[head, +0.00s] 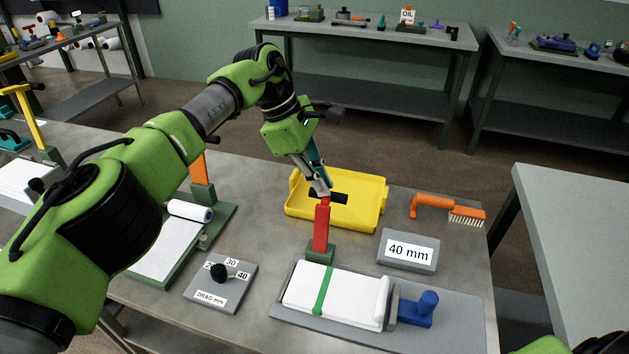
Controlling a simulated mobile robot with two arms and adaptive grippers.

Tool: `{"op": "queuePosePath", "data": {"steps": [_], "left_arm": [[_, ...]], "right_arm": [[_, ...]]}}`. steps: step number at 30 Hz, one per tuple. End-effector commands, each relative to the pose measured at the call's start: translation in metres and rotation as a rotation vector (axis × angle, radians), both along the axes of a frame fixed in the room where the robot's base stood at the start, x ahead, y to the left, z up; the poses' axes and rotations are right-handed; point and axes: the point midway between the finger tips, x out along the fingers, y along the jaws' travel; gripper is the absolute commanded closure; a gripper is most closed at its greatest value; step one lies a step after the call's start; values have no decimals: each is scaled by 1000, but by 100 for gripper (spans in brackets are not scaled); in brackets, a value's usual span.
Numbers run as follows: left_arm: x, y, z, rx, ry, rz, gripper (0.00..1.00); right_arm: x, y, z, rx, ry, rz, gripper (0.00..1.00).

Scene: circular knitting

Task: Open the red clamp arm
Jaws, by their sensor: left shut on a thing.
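The red clamp arm (322,226) stands roughly upright on a small green block at the back edge of a grey plate (460,312). A black crossbar handle (340,199) sits at its top. My left gripper (322,191) reaches down from above and is shut on the handle end of the red clamp arm; the fingers hide part of the handle. On the plate in front lies white fabric (345,300) with a green band (324,290) across it. My right gripper is not in view.
A yellow tray (362,222) stands close behind the clamp. A "40 mm" sign (408,252), an orange-handled brush (466,216) and a blue clamp (420,308) are to the right. A drag dial box (220,284) and another fabric station with an orange arm (198,168) are left.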

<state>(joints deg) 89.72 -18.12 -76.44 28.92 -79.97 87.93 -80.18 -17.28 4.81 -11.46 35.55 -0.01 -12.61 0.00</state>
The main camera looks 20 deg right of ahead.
Motion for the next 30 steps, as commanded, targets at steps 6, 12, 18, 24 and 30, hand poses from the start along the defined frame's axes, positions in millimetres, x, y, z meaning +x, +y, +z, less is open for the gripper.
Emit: {"op": "queuePosePath", "data": {"steps": [6, 12, 18, 24, 30], "left_arm": [[3, 2, -31, 23, -1, 9, 100], [4, 2, -31, 24, -1, 11, 100], [3, 2, -31, 25, 0, 11, 68], [5, 3, -30, 23, -1, 14, 53], [5, 4, -26, 22, -1, 13, 68]], "right_arm": [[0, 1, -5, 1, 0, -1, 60], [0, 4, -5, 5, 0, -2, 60], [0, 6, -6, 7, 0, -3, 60], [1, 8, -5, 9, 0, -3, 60], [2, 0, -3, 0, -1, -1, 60]]}}
